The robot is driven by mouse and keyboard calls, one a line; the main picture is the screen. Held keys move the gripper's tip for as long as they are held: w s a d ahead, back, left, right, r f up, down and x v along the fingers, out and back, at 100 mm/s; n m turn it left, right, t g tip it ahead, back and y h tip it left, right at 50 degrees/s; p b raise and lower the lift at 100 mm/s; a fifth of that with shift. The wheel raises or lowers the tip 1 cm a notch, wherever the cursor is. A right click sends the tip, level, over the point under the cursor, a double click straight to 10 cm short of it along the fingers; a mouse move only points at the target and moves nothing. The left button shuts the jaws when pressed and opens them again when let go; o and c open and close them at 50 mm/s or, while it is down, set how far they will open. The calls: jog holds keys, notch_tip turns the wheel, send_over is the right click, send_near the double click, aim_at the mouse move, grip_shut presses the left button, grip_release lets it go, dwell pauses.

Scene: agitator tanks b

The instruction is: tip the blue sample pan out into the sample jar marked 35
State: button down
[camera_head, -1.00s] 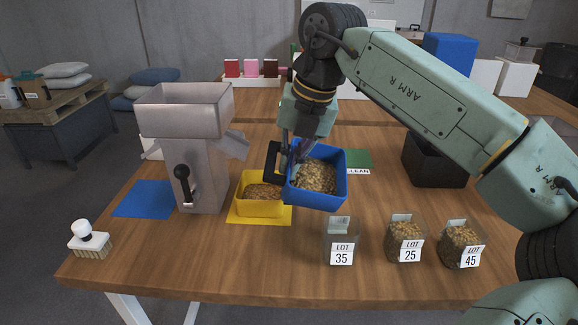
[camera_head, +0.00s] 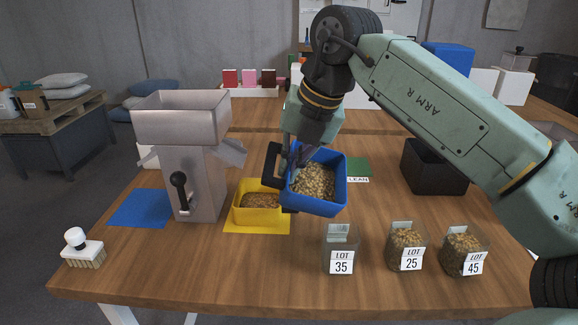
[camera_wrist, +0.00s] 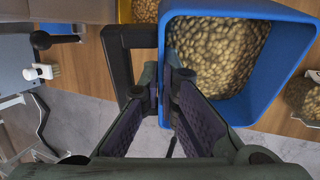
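The blue sample pan (camera_head: 329,206) holds a bed of tan grain and is in the air above the table, tilted toward the head camera. My gripper (camera_head: 296,158) is shut on the pan at its black handle side. In the wrist view, the fingers (camera_wrist: 170,90) meet at the pan's wall beside the black handle (camera_wrist: 118,65), and the pan (camera_wrist: 272,100) fills the upper right. The sample jar marked 35 (camera_head: 341,258) stands upright on the table below and slightly right of the pan. It is clear and looks empty.
Jars marked 25 (camera_head: 407,246) and 45 (camera_head: 463,252), both with grain, stand right of jar 35. A yellow pan (camera_head: 257,214) with grain sits left on a yellow mat. A grey splitter (camera_head: 192,165), a white brush (camera_head: 82,249) and a black bin (camera_head: 432,168) also stand there.

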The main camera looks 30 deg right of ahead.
jog(key=shift+s+t+b, duration=0.1)
jog(key=shift+t+b, duration=0.2)
jog(key=shift+b, duration=0.25)
jog(key=shift+s+r+b, duration=0.15)
jog(key=shift+r+b, duration=0.2)
jog(key=shift+t, duration=0.3)
jog(key=shift+s+d+r+t+b, duration=0.15)
jog(key=shift+t+b, duration=0.25)
jog(key=shift+b, duration=0.4)
jog(key=shift+s+r, duration=0.15)
jog(key=shift+r, duration=0.1)
jog(key=shift+s+t+y+b, duration=0.3)
jog(key=shift+t+b, duration=0.2)
jog(key=shift+b, duration=0.45)
jog(key=shift+r, duration=0.25)
jog(key=shift+s+d+t+b, duration=0.1)
jog(key=shift+s+t+b, duration=0.3)
jog(key=shift+t+b, duration=0.5)
jog(key=shift+r, duration=0.2)
